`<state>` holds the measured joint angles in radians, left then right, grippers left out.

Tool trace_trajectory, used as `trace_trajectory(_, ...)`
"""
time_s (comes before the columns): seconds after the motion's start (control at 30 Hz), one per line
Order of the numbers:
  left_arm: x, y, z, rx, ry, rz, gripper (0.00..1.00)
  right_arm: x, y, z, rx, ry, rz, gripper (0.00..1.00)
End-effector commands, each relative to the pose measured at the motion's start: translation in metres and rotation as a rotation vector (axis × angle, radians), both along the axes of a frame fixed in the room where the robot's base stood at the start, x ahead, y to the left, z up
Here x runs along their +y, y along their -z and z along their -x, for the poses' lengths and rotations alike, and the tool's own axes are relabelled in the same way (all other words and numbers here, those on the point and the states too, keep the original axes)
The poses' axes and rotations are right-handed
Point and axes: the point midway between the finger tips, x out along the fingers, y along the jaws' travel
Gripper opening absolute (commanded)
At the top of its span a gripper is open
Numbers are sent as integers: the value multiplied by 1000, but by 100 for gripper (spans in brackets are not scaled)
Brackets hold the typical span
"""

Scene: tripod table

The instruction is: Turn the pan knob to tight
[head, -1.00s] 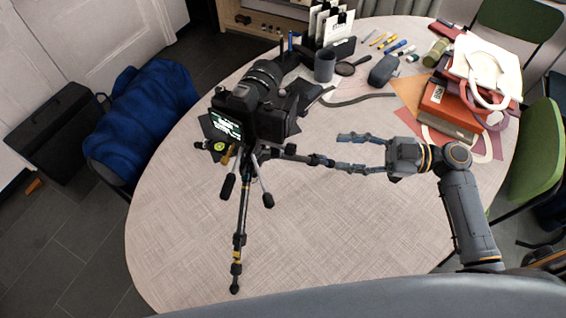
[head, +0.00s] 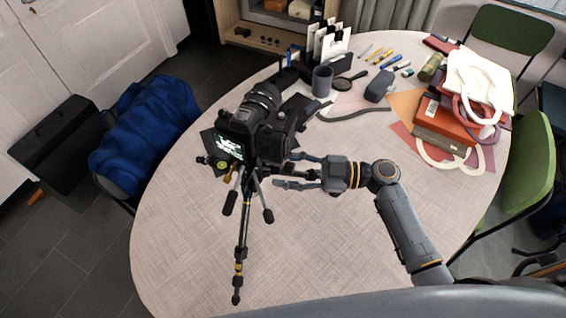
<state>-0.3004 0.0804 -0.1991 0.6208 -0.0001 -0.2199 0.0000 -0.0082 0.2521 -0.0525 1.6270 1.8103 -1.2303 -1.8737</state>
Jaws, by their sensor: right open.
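A black camera (head: 254,125) sits on a small tripod (head: 240,245) on the table. Below the camera, the tripod head shows small parts: a green round level (head: 221,168), a small dark knob (head: 201,160) at its left and an orange-brown handle (head: 231,174). I cannot tell which part is the pan knob; it may be partly hidden under the camera. My right gripper (head: 286,171) is open, just right of the tripod head, with its fingers pointing left at it. No object shows between the fingers. My left gripper is out of view.
The round table (head: 330,245) is clear in front and to the right of the tripod. Behind stand a grey cup (head: 322,81) and a magnifier (head: 348,82). A grey case (head: 379,86) and stacked books (head: 443,122) with a white bag (head: 482,75) lie at the right.

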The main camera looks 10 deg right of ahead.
Motion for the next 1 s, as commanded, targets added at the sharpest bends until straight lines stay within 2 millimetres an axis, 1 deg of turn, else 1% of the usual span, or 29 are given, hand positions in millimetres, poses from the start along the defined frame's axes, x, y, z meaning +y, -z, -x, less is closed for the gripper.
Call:
trace_trajectory(0.1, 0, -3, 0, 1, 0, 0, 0, 6, -1, -2, -1, 1, 0, 45)
trace_trajectory(0.37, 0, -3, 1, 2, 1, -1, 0, 7, 0, -2, -1, 1, 1, 45)
trace_trajectory(0.4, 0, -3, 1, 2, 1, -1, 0, 7, 0, -2, -1, 1, 1, 41)
trace_trajectory(0.47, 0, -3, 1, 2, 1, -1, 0, 7, 0, -2, -1, 1, 1, 29)
trace_trajectory(0.5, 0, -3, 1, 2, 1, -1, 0, 7, 0, -2, -1, 0, 1, 21)
trace_trajectory(0.57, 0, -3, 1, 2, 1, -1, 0, 7, 0, -2, -1, 0, 1, 8)
trace_trajectory(0.6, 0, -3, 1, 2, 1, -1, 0, 7, 0, -2, -1, 0, 1, 0)
trace_trajectory(0.77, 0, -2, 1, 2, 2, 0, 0, 7, 1, -2, 2, 0, -1, 0)
trace_trajectory(0.87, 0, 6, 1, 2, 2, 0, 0, 7, 3, -2, 33, 0, -9, 0)
trace_trajectory(1.0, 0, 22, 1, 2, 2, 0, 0, 7, 5, -2, 124, 0, -35, 0)
